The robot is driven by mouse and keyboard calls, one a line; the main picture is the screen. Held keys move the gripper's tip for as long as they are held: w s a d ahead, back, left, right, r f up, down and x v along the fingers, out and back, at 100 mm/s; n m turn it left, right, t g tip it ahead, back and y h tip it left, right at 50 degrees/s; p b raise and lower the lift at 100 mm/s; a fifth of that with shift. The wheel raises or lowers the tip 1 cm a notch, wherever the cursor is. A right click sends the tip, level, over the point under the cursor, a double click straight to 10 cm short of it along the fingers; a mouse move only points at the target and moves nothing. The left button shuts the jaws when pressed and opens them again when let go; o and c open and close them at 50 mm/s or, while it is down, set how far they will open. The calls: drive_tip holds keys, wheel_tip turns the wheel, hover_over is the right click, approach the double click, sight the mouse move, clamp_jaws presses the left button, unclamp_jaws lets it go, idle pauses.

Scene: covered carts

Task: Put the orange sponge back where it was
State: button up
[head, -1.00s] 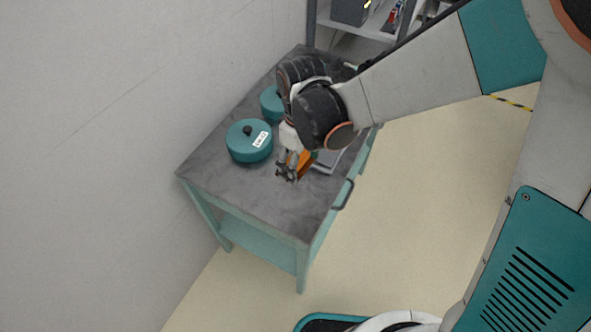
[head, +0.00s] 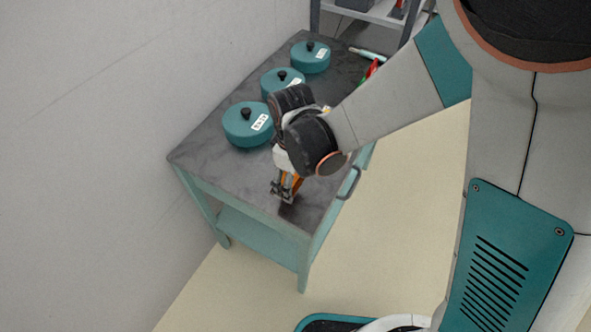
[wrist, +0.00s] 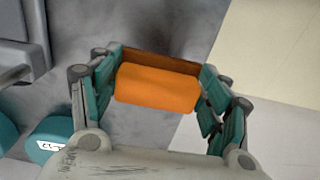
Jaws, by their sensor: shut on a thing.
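The orange sponge (wrist: 157,88) is between the two fingers of my gripper (wrist: 158,84) in the wrist view, with a finger against each end. In the head view my gripper (head: 284,192) points down over the near part of the grey cart top, and only a sliver of the sponge (head: 297,184) shows beside the fingers. I cannot tell whether the sponge touches the cart top. Three teal round covers with black knobs stand in a row on the cart: the near one (head: 246,125), the middle one (head: 270,79) and the far one (head: 311,58).
The cart (head: 205,150) stands against a pale wall at the left and has a handle (head: 349,184) on its right side. Its near corner is bare. A grey shelf (head: 375,14) stands behind. A red and green item (head: 371,70) shows past my arm.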

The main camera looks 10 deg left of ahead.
drive_tip(key=shift+f+b, duration=1.55)
drive_tip(key=shift+f, duration=1)
drive_tip(key=shift+f, duration=0.15)
drive_tip(key=o, duration=1.1)
wheel_tip(320, 180, up, 12)
drive_tip(key=p, duration=0.4)
drive_tip(key=shift+s+r, duration=0.1)
drive_tip(key=shift+r, duration=0.1)
